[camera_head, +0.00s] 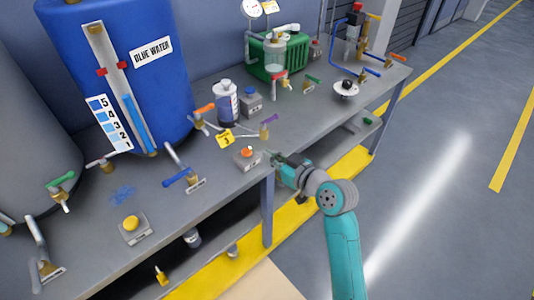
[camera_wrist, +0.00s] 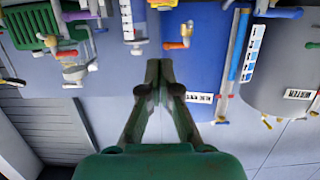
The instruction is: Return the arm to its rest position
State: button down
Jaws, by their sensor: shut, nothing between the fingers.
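My gripper (camera_head: 276,160) is at the front edge of the grey bench, beside a small grey box with an orange button (camera_head: 247,158). My teal arm reaches up to it from the lower right in the head view. In the wrist view my gripper (camera_wrist: 159,68) shows its two dark fingers meeting at the tips, with nothing between them. The wrist picture appears upside down, with the blue tank (camera_wrist: 195,60) beyond the fingers.
A lower shelf (camera_head: 215,272) runs beneath. Open floor (camera_head: 430,200) lies to the right.

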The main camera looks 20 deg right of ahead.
dwell(0.4)
jog(key=s+a+f+m+h, duration=0.1)
jog(key=s+f+m+h, duration=0.1)
jog(key=s+f, duration=0.65)
jog(key=s+a+f+m+h, duration=0.15)
jog(key=s+f, duration=0.35)
jog(key=s, duration=0.7)
jog(key=s+r, duration=0.3)
jog(key=s, duration=0.9)
jog(key=s+r+h, duration=0.1)
jog(key=s+r, duration=0.2)
jog(key=s, duration=0.9)
jog(key=shift+s+a+r, duration=0.2)
jog(key=shift+s+a, duration=0.05)
jog(key=shift+a, duration=0.2)
